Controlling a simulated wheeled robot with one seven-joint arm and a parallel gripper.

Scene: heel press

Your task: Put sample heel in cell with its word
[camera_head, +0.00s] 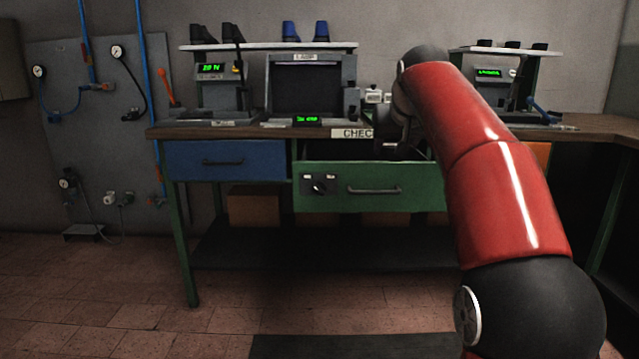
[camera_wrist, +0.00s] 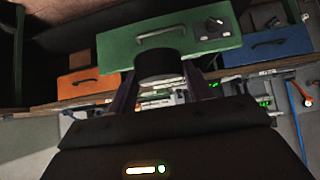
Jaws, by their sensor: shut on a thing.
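My gripper (camera_wrist: 161,78) is shut on a dark, round-topped heel (camera_wrist: 160,66) in the wrist view, with one finger on each side. The green drawer (camera_head: 370,187) is pulled out under the bench in the head view. Its front (camera_wrist: 120,45) also shows in the wrist view, which is turned upside down. The gripper is above the drawer's open inside, near the "CHEC…" label (camera_head: 357,133). Small white labels (camera_wrist: 163,98) show beyond the heel, too small to read. In the head view my arm hides the held heel and most of the drawer's inside.
The heel press (camera_head: 308,85) with a green display stands on the bench. Other machines stand left (camera_head: 222,90) and right (camera_head: 490,85). The blue drawer (camera_head: 224,160) is shut.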

